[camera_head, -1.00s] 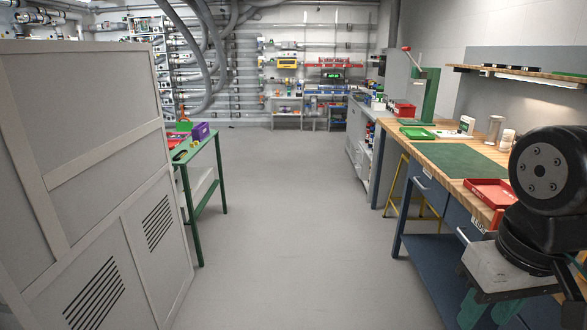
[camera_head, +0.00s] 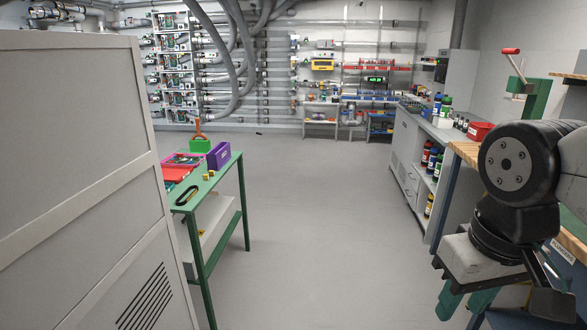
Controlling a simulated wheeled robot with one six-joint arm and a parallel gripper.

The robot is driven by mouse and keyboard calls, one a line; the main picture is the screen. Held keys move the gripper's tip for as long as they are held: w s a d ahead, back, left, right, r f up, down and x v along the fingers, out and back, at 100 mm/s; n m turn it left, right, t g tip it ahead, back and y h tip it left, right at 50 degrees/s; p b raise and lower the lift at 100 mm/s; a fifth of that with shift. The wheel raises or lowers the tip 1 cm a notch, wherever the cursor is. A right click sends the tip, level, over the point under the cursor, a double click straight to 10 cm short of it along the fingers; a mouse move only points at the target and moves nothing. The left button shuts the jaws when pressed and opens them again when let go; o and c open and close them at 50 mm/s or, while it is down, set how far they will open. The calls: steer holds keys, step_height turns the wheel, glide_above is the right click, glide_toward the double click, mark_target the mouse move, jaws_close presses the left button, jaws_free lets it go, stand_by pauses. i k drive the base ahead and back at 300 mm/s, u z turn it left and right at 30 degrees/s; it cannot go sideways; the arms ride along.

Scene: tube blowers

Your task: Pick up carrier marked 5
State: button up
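My gripper (camera_head: 466,308) is at the lower right, below the black wrist joint of my arm. Two teal fingers show beneath its grey body, with a gap between them, and I see nothing held. I cannot make out any carrier with a readable 5.
A green table (camera_head: 225,182) at the left holds a purple bin (camera_head: 219,156), a red tray (camera_head: 182,174) and black-handled tool. A grey cabinet (camera_head: 70,130) fills the left foreground. A bench with bottles (camera_head: 440,128) stands right. The grey floor (camera_head: 320,220) between is clear.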

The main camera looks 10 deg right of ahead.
mark_target(438, 105)
steer(key=z, duration=0.05)
steer(key=i, duration=2.05)
steer(key=z, duration=0.65)
steer(key=i, duration=1.95)
steer(key=z, duration=0.6)
steer(key=i, duration=0.85)
steer(key=z, duration=0.25)
steer(key=k, duration=0.35)
steer(key=u, duration=1.75)
steer(key=i, duration=2.05)
steer(key=z, duration=0.25)
steer(key=i, duration=1.15)
steer(key=z, duration=1.6)
steer(key=i, duration=0.9)
steer(key=z, duration=0.8)
